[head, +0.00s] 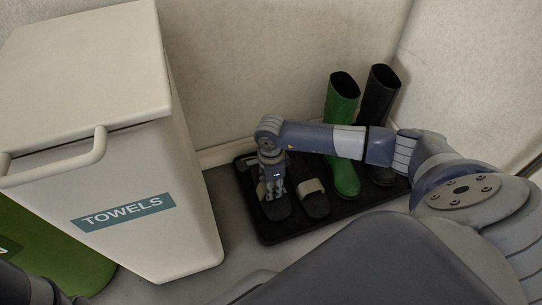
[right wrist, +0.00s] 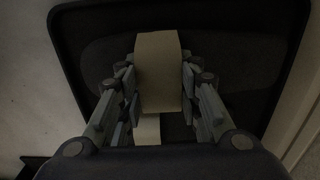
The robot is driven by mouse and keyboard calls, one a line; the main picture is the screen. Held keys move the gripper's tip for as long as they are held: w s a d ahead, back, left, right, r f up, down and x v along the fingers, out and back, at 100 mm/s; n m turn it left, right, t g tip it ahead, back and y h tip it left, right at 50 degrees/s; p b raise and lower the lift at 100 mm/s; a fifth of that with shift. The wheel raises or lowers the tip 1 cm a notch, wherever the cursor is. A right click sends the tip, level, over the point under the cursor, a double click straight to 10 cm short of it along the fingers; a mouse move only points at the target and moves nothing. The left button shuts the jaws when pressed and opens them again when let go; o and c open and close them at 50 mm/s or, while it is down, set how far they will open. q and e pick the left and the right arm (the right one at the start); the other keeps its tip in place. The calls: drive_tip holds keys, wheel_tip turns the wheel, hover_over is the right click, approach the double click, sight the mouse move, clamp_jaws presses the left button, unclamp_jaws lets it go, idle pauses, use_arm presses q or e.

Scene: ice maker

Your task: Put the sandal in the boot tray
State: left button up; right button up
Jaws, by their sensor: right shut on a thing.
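The boot tray (head: 262,238) is a black tray with a raised rim on the floor against the wall. A dark sandal (head: 277,210) with a beige strap is at its left end, under my right gripper (head: 273,190). In the right wrist view, my right gripper (right wrist: 160,92) is shut on the sandal's beige strap (right wrist: 158,62), with the dark sole spread over the tray area. Whether the sole touches the tray floor, I cannot tell. A second matching sandal (head: 314,200) lies in the tray just to the right. Part of my left arm shows at the lower left corner; its fingers are not clear.
A green boot (head: 343,130) and a black boot (head: 379,100) stand upright at the tray's right. A tall white towels bin (head: 150,240) stands left of the tray, with a green bin (head: 60,255) beside it. A narrow floor strip separates the white bin and tray.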

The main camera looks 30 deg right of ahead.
drive_tip(key=shift+f+b, duration=1.3)
drive_tip(key=shift+f, duration=0.3)
drive_tip(key=shift+f, duration=0.15)
drive_tip(key=o, duration=1.1)
wheel_tip(320, 180, up, 12)
drive_tip(key=p, duration=0.7)
drive_tip(key=shift+f, duration=0.25)
drive_tip(key=shift+r+p, duration=0.3)
drive_tip(key=shift+r, duration=0.15)
